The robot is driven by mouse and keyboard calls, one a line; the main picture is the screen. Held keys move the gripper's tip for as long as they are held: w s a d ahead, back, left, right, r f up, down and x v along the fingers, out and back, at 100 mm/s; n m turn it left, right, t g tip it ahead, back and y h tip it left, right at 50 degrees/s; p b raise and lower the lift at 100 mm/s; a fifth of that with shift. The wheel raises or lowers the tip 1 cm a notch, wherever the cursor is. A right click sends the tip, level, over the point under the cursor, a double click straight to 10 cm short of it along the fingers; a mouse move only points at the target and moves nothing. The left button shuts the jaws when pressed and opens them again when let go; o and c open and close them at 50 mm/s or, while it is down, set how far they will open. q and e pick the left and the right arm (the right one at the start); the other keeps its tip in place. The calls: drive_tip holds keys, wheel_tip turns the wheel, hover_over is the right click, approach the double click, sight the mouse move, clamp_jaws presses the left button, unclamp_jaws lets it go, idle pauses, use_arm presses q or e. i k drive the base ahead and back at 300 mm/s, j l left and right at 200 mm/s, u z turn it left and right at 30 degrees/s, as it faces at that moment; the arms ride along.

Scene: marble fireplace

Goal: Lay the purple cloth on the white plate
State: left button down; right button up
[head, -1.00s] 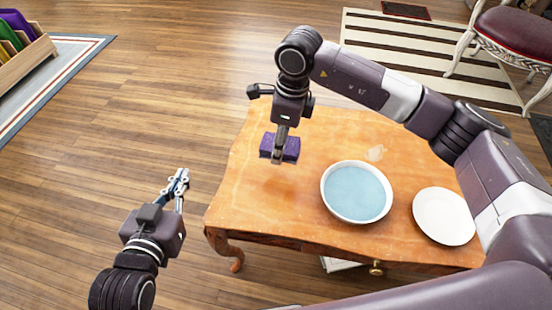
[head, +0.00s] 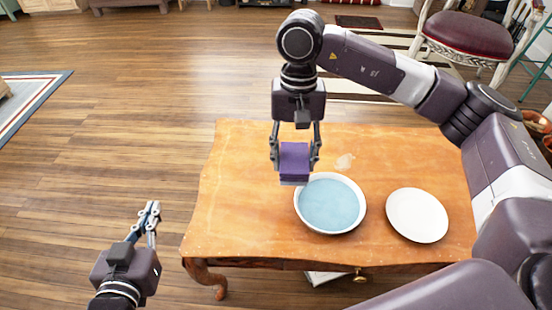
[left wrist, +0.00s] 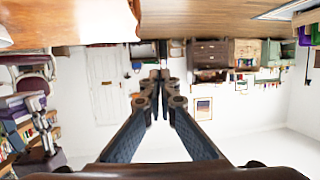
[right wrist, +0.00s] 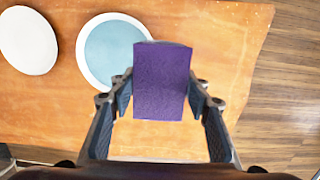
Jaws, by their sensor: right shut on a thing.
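The purple cloth (head: 294,160) looks like a thick folded block with a pale lower edge. My right gripper (head: 295,155) is shut on it, one finger on each side, and holds it above the table at the bowl's left rim. In the right wrist view the cloth (right wrist: 162,82) sits between the fingertips and covers part of the bowl's edge. The white plate (head: 417,215) lies empty on the table, right of the bowl. It also shows in the right wrist view (right wrist: 28,40). My left gripper (head: 148,212) is empty, its fingertips together, left of the table.
A white bowl (head: 299,210) with blue contents stands between the cloth and the plate. The wooden table (head: 235,190) is clear on its left side. A chair (head: 465,38) stands behind the table at the right.

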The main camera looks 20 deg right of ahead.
sight(416, 215)
drive_tip(key=l+z, duration=0.1)
drive_tip(key=l, duration=0.7)
drive_tip(key=k+l, duration=0.1)
drive_tip(key=l, duration=0.75)
drive_tip(key=k+z, duration=0.05)
